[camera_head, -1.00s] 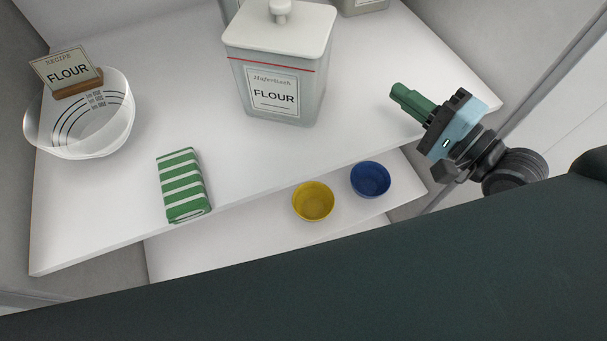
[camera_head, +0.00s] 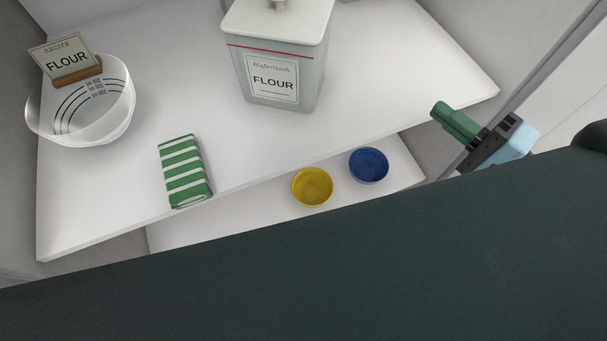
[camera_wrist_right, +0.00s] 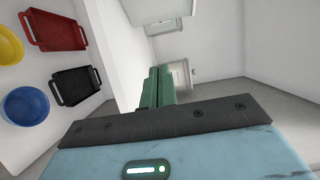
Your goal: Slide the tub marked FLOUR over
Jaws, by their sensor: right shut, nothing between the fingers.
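The FLOUR tub (camera_head: 272,60) is a pale grey-green square canister with a white lid and red line. It stands upright on the upper shelf, its top cut off by the head view's upper edge. Its label reads FLOUR. My right gripper (camera_head: 440,110) is at the shelf's right front corner, well to the right of the tub and not touching it. Its green fingers are shut and empty, and also show in the right wrist view (camera_wrist_right: 158,86). Pale containers lie beyond them there; I cannot tell which is the tub. My left gripper is not in view.
A glass bowl (camera_head: 100,118) holds or backs a FLOUR recipe card (camera_head: 66,60). A striped green cloth (camera_head: 184,172) lies near the shelf's front edge. Yellow (camera_head: 312,187) and blue (camera_head: 369,165) bowls stand below, with red (camera_wrist_right: 52,30) and black (camera_wrist_right: 76,84) trays. Shelf right of the tub is clear.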

